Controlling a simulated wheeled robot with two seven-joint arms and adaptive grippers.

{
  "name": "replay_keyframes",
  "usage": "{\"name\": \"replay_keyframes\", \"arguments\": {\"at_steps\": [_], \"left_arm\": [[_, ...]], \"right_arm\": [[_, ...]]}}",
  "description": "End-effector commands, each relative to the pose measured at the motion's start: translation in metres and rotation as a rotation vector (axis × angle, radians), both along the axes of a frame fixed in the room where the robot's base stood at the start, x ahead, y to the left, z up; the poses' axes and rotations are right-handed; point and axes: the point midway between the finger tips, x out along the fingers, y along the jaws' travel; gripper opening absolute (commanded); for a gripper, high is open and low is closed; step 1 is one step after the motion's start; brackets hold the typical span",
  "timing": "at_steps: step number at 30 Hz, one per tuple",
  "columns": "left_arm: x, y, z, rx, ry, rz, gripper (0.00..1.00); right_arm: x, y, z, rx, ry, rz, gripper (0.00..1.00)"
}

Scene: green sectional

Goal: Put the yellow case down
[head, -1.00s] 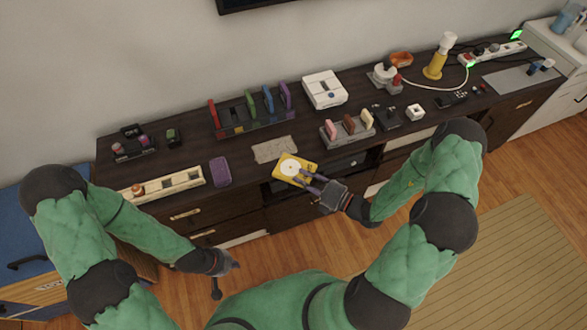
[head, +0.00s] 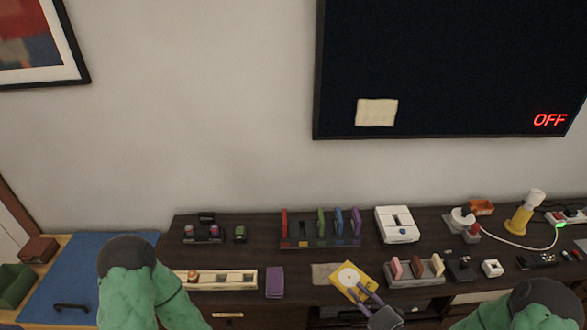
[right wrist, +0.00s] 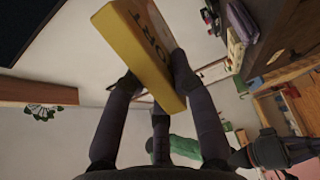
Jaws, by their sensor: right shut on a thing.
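The yellow case (head: 364,274), with a white disc on its face, is at the front edge of the dark cabinet, just right of a grey-beige mat (head: 322,274) and overlapping it in the picture. My right gripper (head: 364,295) is shut on the case from the front right. In the right wrist view the case (right wrist: 138,42) sits between the fingers, with dark lettering on one side. I cannot tell whether the case touches the cabinet top. My left arm shows at the lower left of the head view, but its gripper is out of view.
A purple case (head: 275,282) lies left of the mat. A rack with coloured upright pieces (head: 320,243) and a white box (head: 397,225) stand behind. A holder with several upright pieces (head: 414,282) stands close on the right. The mat's visible part is bare.

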Motion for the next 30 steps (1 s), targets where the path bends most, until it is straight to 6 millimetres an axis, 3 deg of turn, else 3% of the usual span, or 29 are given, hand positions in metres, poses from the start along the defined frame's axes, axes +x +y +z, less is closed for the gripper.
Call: {"name": "replay_keyframes", "arguments": {"at_steps": [3, 11, 16, 24, 30], "left_arm": [[0.0, 0.0, 0.0, 0.0, 0.0, 0.0, 0.0], [0.0, 0.0, 0.0, 0.0, 0.0, 0.0, 0.0], [0.0, 0.0, 0.0, 0.0, 0.0, 0.0, 0.0], [0.0, 0.0, 0.0, 0.0, 0.0, 0.0, 0.0], [0.0, 0.0, 0.0, 0.0, 0.0, 0.0, 0.0]], "right_arm": [[0.02, 0.008, 0.012, 0.004, -0.008, -0.026, 0.0], [0.039, 0.011, 0.03, 0.006, -0.013, -0.071, 0.0], [0.05, 0.011, 0.063, -0.008, -0.017, -0.124, 0.0], [0.057, 0.011, 0.116, -0.001, -0.015, -0.222, 0.0], [0.057, 0.011, 0.131, 0.01, -0.013, -0.254, 0.0]]}}
